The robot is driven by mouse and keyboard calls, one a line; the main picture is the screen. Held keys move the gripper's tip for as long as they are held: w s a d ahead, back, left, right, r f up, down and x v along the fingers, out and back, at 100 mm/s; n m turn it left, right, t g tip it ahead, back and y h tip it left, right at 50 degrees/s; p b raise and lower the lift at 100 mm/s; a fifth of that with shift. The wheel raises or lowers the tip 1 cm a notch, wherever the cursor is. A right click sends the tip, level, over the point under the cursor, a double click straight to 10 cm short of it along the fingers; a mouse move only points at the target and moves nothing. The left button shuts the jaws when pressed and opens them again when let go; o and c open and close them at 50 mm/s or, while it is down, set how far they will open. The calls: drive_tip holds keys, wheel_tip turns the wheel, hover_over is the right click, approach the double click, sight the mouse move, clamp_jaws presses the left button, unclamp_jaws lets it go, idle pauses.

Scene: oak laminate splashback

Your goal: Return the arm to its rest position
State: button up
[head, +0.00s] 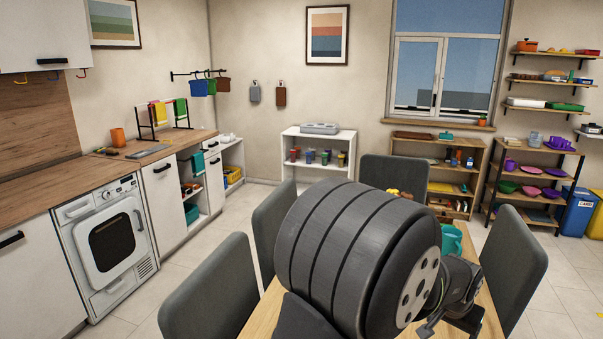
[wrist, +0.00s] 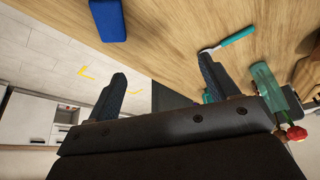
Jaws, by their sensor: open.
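My gripper (wrist: 161,69) shows in the wrist view with its two dark fingers spread apart and nothing between them. Beyond the fingers are the wooden table top (wrist: 165,40), its edge and some floor; no finger touches anything that I can make out. In the head view my thick dark arm covers the middle of the table (head: 488,322). The dark end parts of my arm show at the lower right, above the table; the fingers are not clear there.
A blue block (wrist: 108,20), a teal-handled utensil (wrist: 232,38) and a green translucent item (wrist: 264,82) are near the gripper. A teal container (head: 452,240) stands behind my arm. Grey chairs (head: 212,290) surround the table. The floor on the left is clear.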

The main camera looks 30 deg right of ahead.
drive_tip(key=w+a+r+n, duration=0.1)
drive_tip(key=w+a+r, duration=0.2)
drive_tip(key=w+a, duration=0.2)
drive_tip(key=w+a+r+n+t, duration=0.1)
drive_tip(key=w+a+r, duration=0.3)
drive_tip(key=w, duration=0.5)
drive_tip(key=w+a+r+n+y, duration=0.1)
drive_tip(key=w+a+r+n, duration=0.2)
drive_tip(key=w+a, duration=0.3)
drive_tip(key=shift+w+a+r+t, duration=0.35)
drive_tip(key=shift+w+r+t, duration=0.05)
drive_tip(key=shift+w+r, duration=0.25)
drive_tip(key=s+d+f+m, duration=0.1)
drive_tip(key=s+d+f, duration=0.3)
drive_tip(key=s+d, duration=0.2)
drive_tip(key=s+d+f+m+g, duration=0.1)
drive_tip(key=s+d+f+m, duration=0.1)
drive_tip(key=s+d+f, duration=0.2)
drive_tip(key=shift+s+d+f+m+h, duration=0.15)
drive_tip(key=shift+s+d+m+h, duration=0.2)
drive_tip(key=shift+s+d, duration=1.55)
drive_tip(key=shift+s+a, duration=0.45)
drive_tip(key=shift+a, duration=0.1)
